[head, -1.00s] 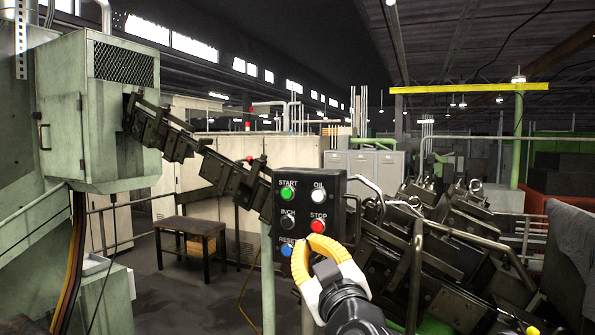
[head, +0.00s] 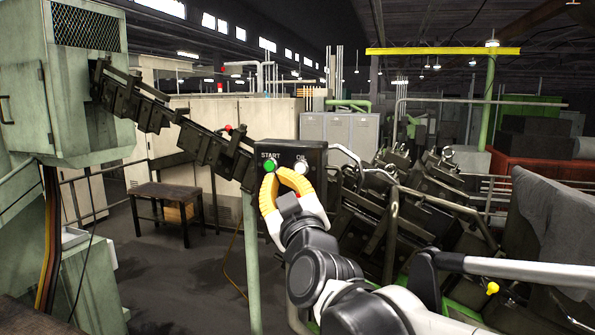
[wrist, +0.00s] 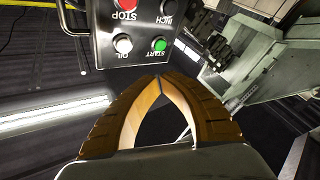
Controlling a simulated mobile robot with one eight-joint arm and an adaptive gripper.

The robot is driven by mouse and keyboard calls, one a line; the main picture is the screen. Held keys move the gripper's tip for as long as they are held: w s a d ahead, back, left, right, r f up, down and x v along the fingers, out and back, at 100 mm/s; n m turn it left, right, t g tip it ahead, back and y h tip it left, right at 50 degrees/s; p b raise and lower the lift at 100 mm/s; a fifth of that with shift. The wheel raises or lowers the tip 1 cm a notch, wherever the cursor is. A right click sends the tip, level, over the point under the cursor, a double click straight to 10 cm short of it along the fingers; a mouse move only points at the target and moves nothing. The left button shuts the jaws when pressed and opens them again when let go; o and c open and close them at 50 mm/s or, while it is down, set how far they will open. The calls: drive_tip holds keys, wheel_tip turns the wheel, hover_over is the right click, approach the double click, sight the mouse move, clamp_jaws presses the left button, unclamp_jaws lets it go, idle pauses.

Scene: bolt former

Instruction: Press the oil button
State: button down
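The black control box (head: 315,157) stands on a green post and carries labelled buttons. Its white OIL button (head: 301,168) shows at the upper right, just beside my gripper's yellow fingers. My gripper (head: 284,174) is shut and empty in front of the box, hiding its lower buttons in the head view. In the wrist view the box appears upside down, with the OIL button (wrist: 122,44) above and left of my closed fingertips (wrist: 158,77). The tips look apart from the button and nearer in line with the green START button (wrist: 158,44).
The red STOP button (wrist: 126,4) shows at the wrist view's top edge. A bent metal rail (head: 352,160) runs right of the box, before dark machinery (head: 385,215). A small dark table (head: 165,192) stands to the left on open floor.

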sight(288, 161)
drive_tip(key=shift+w+d+b, duration=0.2)
drive_tip(key=shift+w+d, duration=0.2)
drive_tip(key=shift+w, duration=0.7)
drive_tip(key=shift+w+d+b, duration=0.15)
drive_tip(key=shift+w+d, duration=0.2)
drive_tip(key=shift+w, duration=0.7)
drive_tip(key=shift+w+d+b, duration=0.2)
drive_tip(key=shift+w+d, duration=0.2)
drive_tip(key=shift+w, duration=0.7)
drive_tip(key=shift+w+d, duration=0.1)
drive_tip(key=shift+w, duration=0.05)
drive_tip(key=shift+w, duration=0.3)
drive_tip(key=shift+w+d, duration=0.2)
drive_tip(key=shift+w, duration=0.2)
drive_tip(key=shift+s, duration=0.15)
drive_tip(key=shift+s+a, duration=0.3)
drive_tip(key=shift+s, duration=0.4)
drive_tip(key=s, duration=0.1)
drive_tip(key=s+a, duration=0.1)
drive_tip(key=s, duration=0.2)
drive_tip(key=shift+s+a+p, duration=0.3)
drive_tip(key=shift+s, duration=0.05)
